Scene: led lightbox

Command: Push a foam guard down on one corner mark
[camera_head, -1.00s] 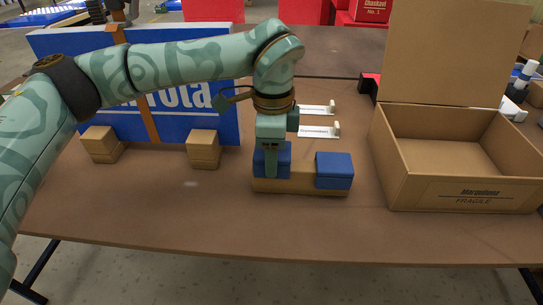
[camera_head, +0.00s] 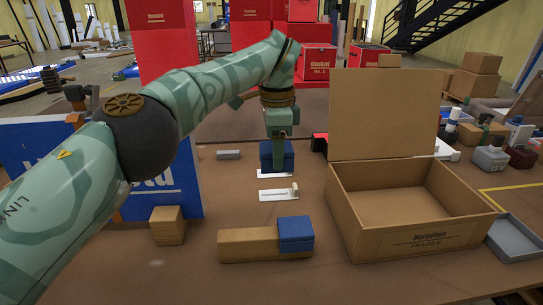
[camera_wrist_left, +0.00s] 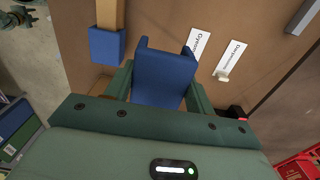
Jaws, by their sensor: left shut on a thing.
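My left gripper (camera_head: 282,135) is shut on a blue foam guard (camera_head: 277,158). It holds the guard over the far part of the table, close to the far white plate (camera_head: 274,174) and partly covering it. The left wrist view shows the held guard (camera_wrist_left: 163,75) between the fingers, with its notched side facing away. A second blue guard (camera_head: 296,233) sits on the right end of a tan block (camera_head: 247,245). The blue panel (camera_head: 172,195) stands at the left, partly behind my arm. I cannot make out a corner mark. My right gripper is not in view.
An open cardboard box (camera_head: 412,240) marked FRAGILE stands at the right, its lid raised. A near white plate (camera_head: 278,194) lies in the middle. A tan block (camera_head: 167,225) stands by the panel, and a grey bar (camera_head: 229,154) lies behind. A grey tray (camera_head: 514,238) is at the right.

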